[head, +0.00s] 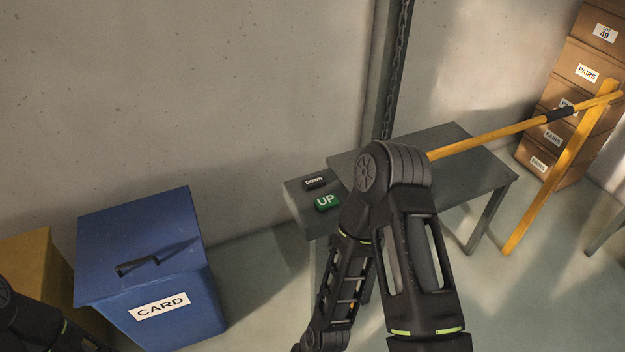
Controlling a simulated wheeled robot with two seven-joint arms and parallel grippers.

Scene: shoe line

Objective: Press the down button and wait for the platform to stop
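The black down button (314,182) lies on a small grey ledge (296,199) near the middle of the head view. The green up button (327,202) sits just in front of it. A grey platform (466,157) like a table stands right beside the ledge, next to a vertical post with a chain. My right arm is bent in front of the platform and hides part of it. Its gripper is out of the picture or hidden below. Only a piece of my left arm shows at the lower left corner, without its gripper.
A blue bin labelled CARD (204,286) stands at the left, beside a tan box (28,262). A yellow rail (492,135) with a yellow post runs to the right of the platform. Stacked brown boxes (562,127) stand at the right wall.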

